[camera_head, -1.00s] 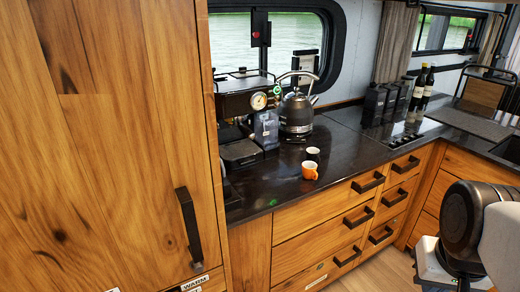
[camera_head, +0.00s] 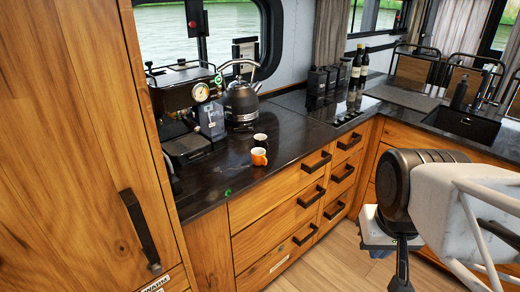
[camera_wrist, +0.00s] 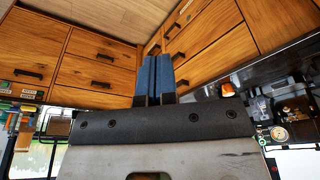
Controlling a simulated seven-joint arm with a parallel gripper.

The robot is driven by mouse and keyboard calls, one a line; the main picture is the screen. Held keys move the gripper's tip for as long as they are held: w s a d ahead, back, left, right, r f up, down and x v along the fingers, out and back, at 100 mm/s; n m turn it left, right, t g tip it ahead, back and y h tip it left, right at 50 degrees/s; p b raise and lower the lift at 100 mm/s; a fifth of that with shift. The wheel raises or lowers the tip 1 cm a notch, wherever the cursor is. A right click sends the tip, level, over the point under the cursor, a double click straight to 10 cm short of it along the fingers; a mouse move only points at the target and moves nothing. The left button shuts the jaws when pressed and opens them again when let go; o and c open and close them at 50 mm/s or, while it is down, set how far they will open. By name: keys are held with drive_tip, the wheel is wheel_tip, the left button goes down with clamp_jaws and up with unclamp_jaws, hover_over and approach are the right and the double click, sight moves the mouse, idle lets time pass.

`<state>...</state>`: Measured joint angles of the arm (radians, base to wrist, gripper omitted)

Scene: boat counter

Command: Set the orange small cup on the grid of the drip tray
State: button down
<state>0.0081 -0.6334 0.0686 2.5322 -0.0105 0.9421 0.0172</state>
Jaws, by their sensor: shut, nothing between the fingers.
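The orange small cup (camera_head: 259,156) stands upright on the dark counter near its front edge, with a dark cup with a pale inside (camera_head: 260,140) just behind it. The drip tray (camera_head: 190,146) is at the base of the espresso machine (camera_head: 182,90), to the left of the cups; its grid is small and dark here. In the wrist view my gripper (camera_wrist: 154,62) has its two blue fingers together and empty. The orange cup also shows in the wrist view (camera_wrist: 228,90), to the right of the fingers and well apart from them. The fingers are not visible in the head view.
A kettle (camera_head: 240,102) stands right of the machine. Black canisters (camera_head: 325,86) and bottles (camera_head: 360,64) stand farther right, near a dark hob (camera_head: 335,112). A tall wooden cabinet (camera_head: 80,130) rises at the left. The counter right of the cups is clear.

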idle(0.4)
drive_tip(key=c, duration=1.1)
unclamp_jaws()
drive_tip(key=shift+a, duration=0.1)
